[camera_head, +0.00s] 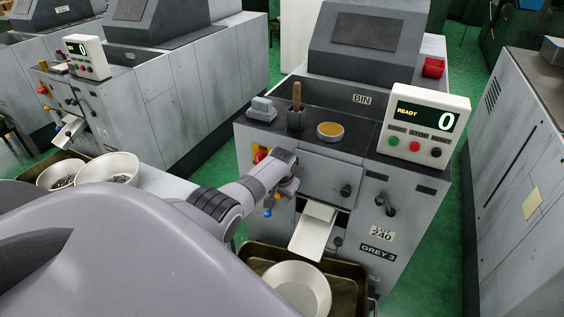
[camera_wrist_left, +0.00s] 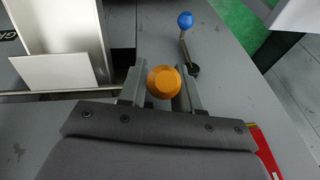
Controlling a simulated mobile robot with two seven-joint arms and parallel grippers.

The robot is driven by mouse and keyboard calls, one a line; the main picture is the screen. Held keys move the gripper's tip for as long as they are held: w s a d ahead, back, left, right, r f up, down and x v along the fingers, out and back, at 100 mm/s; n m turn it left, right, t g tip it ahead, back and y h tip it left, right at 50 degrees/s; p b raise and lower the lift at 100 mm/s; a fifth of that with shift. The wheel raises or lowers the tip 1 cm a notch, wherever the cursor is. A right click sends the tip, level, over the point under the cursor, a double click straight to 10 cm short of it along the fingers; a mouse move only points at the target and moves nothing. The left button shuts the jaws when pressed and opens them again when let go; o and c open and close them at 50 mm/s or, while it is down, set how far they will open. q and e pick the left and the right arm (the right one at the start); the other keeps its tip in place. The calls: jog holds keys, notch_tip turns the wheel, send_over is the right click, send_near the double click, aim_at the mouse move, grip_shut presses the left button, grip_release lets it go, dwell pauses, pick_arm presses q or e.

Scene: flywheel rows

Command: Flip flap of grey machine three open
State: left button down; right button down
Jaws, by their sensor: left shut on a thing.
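The grey machine three (camera_head: 345,170), with a "GREY 3" label (camera_head: 378,254), stands right of centre in the head view. My left gripper (camera_wrist_left: 161,88) is at its front, left of the pale chute (camera_head: 314,228). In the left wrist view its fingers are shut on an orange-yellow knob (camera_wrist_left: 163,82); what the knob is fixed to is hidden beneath. A blue ball knob (camera_wrist_left: 185,20) on a thin lever is just beyond. The chute's pale plates (camera_wrist_left: 55,72) are at the left there. I cannot tell which part is the flap. My right gripper is out of view.
A brown tray (camera_head: 253,252) with a white bowl (camera_head: 299,290) sits below the chute. A control box (camera_head: 427,124) reads READY and 0. A tool cup (camera_head: 296,119) and yellow dish (camera_head: 330,130) stand on the ledge. Green floor shows on both sides.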

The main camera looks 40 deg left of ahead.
pick_arm(q)
jog(key=shift+a, duration=0.1)
jog(key=c, duration=0.9)
grip_release()
jog(key=shift+r, duration=0.1)
jog(key=shift+r+p, duration=0.25)
jog(key=shift+p, duration=0.05)
jog(key=p+v, duration=0.3)
jog(key=v, duration=0.1)
jog(key=shift+s, duration=0.1)
jog(key=shift+p+v, duration=0.4)
jog(key=shift+v, duration=0.8)
jog(key=shift+s+f, duration=0.1)
jog(key=shift+s, duration=0.05)
